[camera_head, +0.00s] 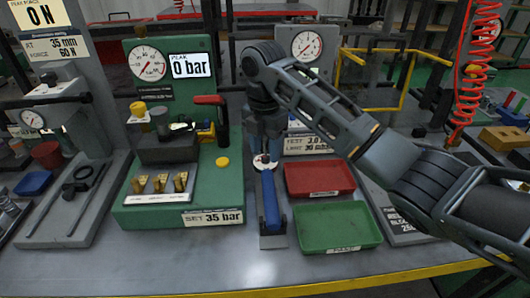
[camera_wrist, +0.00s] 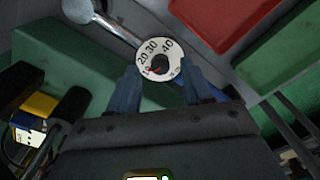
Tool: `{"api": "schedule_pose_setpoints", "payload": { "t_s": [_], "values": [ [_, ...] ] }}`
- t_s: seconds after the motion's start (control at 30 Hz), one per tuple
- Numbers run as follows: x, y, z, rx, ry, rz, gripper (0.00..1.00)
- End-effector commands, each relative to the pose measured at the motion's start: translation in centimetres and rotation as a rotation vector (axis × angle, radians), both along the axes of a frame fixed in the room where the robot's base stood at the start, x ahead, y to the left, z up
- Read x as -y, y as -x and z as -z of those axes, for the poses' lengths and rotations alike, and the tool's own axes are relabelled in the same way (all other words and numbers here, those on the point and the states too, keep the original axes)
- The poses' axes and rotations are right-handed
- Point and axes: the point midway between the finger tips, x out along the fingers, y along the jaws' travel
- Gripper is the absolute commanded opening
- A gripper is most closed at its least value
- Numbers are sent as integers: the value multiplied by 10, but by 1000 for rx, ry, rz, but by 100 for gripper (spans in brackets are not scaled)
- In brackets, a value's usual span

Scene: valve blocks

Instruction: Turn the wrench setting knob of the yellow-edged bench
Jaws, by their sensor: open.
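The wrench (camera_head: 270,205) has a blue handle and lies lengthwise on the grey yellow-edged bench (camera_head: 180,270). Its setting knob has a white round dial (camera_wrist: 172,45) marked 10, 20, 30 and 40, with a dark centre (camera_wrist: 159,64) and a red mark. In the head view the dial (camera_head: 264,160) is small and partly hidden by my gripper. My gripper (camera_wrist: 161,76) is open, its two blue-grey fingers on either side of the dial's near part. I cannot tell whether they touch it. In the head view my gripper (camera_head: 267,150) points down at the wrench's far end.
A red tray (camera_head: 320,192) and a green tray (camera_head: 338,240) lie right of the wrench. A green test stand (camera_head: 150,215) with brass fittings, a red-handled lever (camera_head: 215,102) and a gauge stands close on the left. The front of the bench is clear.

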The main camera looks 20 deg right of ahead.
Motion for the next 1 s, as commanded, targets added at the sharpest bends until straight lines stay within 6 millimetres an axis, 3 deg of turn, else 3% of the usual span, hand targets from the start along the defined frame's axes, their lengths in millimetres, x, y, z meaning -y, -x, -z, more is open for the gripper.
{"api": "schedule_pose_setpoints", "payload": {
  "t_s": [0.17, 0.43, 0.9, 1.0],
  "values": [
    [0, 0, 12, 1, 0, 1, 50],
    [0, 0, 13, 1, 0, 1, 50],
    [0, 0, 13, 1, 0, 1, 5],
    [0, 0, 13, 1, 0, 1, 0]
  ]
}}
